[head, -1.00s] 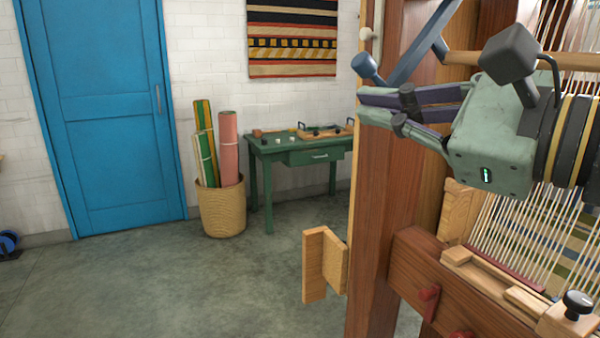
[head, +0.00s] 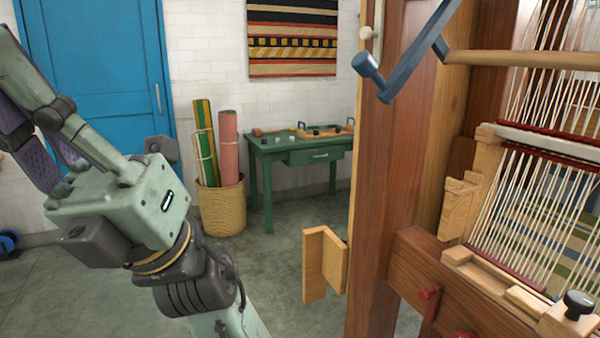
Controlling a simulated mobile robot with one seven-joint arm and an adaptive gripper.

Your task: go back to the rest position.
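My gripper (head: 12,85) is at the far left of the head view, raised in front of the blue door. Its pale green body with a small lit strip shows fully, and the fingers point up and left. The fingers look spread apart, with purple inner parts. Their very ends are at or past the picture's left edge. I see nothing held between them. My wrist and forearm run down to the bottom edge.
The wooden loom (head: 385,190) with its stretched threads fills the right side. A woven basket (head: 222,208) of rolled textiles and a green table (head: 300,153) stand by the back wall.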

